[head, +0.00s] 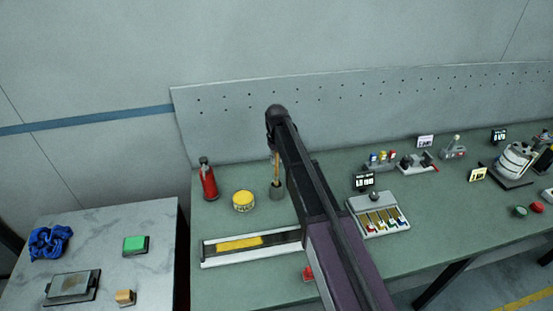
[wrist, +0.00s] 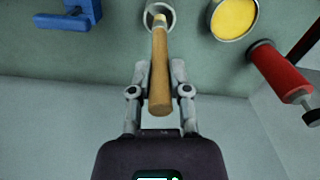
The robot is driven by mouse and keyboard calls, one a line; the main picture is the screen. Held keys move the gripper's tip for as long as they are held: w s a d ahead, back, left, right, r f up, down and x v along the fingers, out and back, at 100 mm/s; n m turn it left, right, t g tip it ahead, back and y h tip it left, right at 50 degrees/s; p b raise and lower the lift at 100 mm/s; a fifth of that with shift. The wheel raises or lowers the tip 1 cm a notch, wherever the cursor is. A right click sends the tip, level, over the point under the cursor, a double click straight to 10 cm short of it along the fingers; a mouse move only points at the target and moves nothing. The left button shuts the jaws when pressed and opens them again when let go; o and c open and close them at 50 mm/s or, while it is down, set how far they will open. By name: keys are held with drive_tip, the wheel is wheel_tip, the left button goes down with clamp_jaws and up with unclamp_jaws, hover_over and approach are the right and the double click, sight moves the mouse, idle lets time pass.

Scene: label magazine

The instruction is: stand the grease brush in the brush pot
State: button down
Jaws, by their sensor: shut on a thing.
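The grease brush has a wooden handle (wrist: 159,75) and a pale collar at its far end. My gripper (wrist: 160,82) is shut on the handle in the wrist view. The brush (head: 276,163) also shows upright in the head view, beside my arm. The brush pot (head: 277,190) is a small grey cup on the green bench, right below the brush. In the wrist view, the brush's far end lies within the round rim of the pot (wrist: 174,20). The bristles are hidden, and I cannot tell how deep they reach.
A yellow-topped tin (head: 243,201) and a red bottle (head: 208,180) stand left of the pot. A long tray (head: 222,257) lies in front. A blue object (wrist: 68,20) shows near the pot in the wrist view. The perforated panel (head: 230,130) rises behind.

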drive_tip(key=shift+f+b, duration=1.75)
drive_tip(key=shift+f, duration=0.2)
drive_tip(key=c, duration=0.5)
unclamp_jaws()
drive_tip(key=shift+r, duration=0.15)
